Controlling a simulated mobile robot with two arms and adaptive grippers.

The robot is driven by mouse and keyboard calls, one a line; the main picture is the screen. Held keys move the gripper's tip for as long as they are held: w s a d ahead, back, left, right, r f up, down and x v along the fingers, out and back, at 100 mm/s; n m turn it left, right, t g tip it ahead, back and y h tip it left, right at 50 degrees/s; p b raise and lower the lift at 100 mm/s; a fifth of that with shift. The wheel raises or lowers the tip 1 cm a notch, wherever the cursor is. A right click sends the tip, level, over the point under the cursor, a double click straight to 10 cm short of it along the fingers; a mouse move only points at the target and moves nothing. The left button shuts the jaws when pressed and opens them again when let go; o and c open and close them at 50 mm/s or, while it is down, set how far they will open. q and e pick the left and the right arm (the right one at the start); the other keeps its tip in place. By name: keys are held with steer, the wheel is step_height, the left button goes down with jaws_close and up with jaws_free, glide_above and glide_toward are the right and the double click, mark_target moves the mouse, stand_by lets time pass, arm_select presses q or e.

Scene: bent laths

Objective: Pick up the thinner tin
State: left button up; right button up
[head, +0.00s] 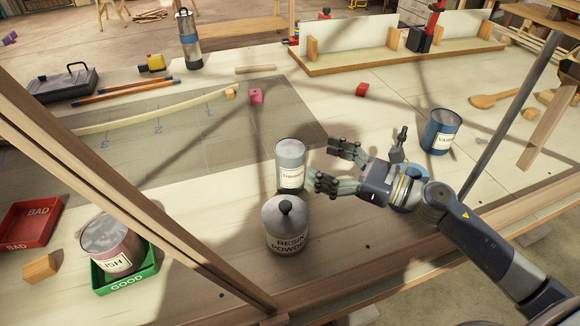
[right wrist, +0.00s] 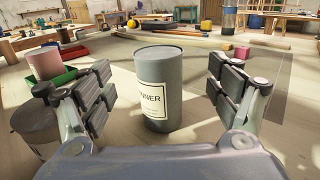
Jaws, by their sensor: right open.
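The thinner tin (head: 290,166) is a grey-green cylinder with a pale label, standing upright on the workbench near the middle of the head view. In the right wrist view the tin (right wrist: 157,90) stands between the spread fingers, its label partly readable as "NNER". My right gripper (head: 325,168) is open, just right of the tin in the head view, with its fingers pointing at it. In the right wrist view the open gripper (right wrist: 160,88) shows a gap on both sides of the tin. My left gripper is not in view.
A resin powder tin (head: 286,226) with a knobbed lid stands just in front of the thinner tin. A blue varnish tin (head: 441,131) stands to the right. A green GOOD tray (head: 125,279) holds a pink tin (head: 109,244); a red BAD tray (head: 30,222) lies left.

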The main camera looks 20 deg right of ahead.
mark_target(277, 145)
steer(key=p+x, duration=0.1)
steer(key=x, duration=0.2)
steer(key=shift+w+a, duration=0.1)
steer(key=shift+w, duration=0.1)
steer(key=shift+w+a+r, duration=0.1)
steer(key=shift+a, duration=0.05)
steer(key=p+x, duration=0.2)
steer(key=x, duration=0.2)
steer(key=shift+w+a+p, duration=0.1)
steer(key=shift+a+p, duration=0.1)
steer(key=shift+p, duration=0.15)
steer(key=shift+w+a, duration=0.15)
steer(key=shift+a, duration=0.05)
steer(key=c, duration=2)
